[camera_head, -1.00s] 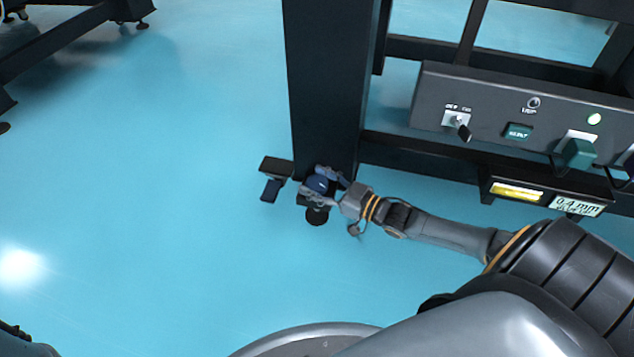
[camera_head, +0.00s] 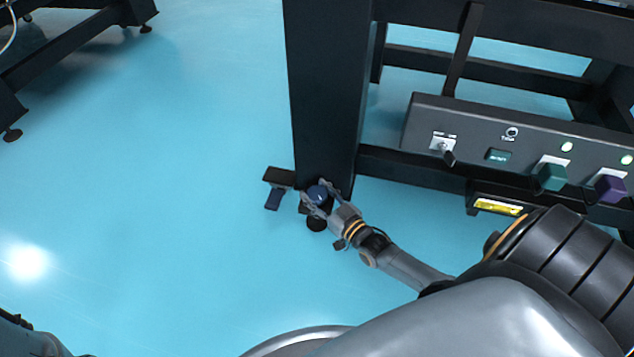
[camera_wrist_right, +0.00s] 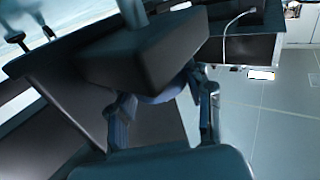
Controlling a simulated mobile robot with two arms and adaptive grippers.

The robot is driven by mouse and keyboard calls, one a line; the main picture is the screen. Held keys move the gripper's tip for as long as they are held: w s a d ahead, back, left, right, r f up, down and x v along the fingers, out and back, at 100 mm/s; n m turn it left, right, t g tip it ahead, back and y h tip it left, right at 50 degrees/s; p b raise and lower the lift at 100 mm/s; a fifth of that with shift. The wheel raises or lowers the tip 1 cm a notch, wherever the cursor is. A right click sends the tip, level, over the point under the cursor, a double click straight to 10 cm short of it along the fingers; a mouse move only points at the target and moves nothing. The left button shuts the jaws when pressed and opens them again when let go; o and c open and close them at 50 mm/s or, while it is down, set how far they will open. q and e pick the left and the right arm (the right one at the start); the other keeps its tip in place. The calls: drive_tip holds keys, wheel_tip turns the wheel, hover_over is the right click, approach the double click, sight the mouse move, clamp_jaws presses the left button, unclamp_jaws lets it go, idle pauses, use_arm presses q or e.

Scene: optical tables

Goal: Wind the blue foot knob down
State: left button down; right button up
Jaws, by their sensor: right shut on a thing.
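The blue foot knob (camera_head: 318,193) sits at the bottom of the black table leg (camera_head: 325,90), above a round black foot (camera_head: 316,224). My right gripper (camera_head: 319,197) is shut on the knob, with a finger on either side of it. In the right wrist view the two fingers of the gripper (camera_wrist_right: 163,112) reach to a blue round edge (camera_wrist_right: 165,93), mostly hidden behind a dark block (camera_wrist_right: 145,50). My left gripper does not show.
A control panel (camera_head: 520,150) with a key switch, a green knob (camera_head: 551,177) and a purple knob (camera_head: 609,189) is at the right.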

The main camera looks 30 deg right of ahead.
idle(0.3)
drive_tip(key=o, duration=0.9)
drive_tip(key=s, duration=1.2)
drive_tip(key=shift+d, duration=0.45)
drive_tip(key=shift+r, duration=0.1)
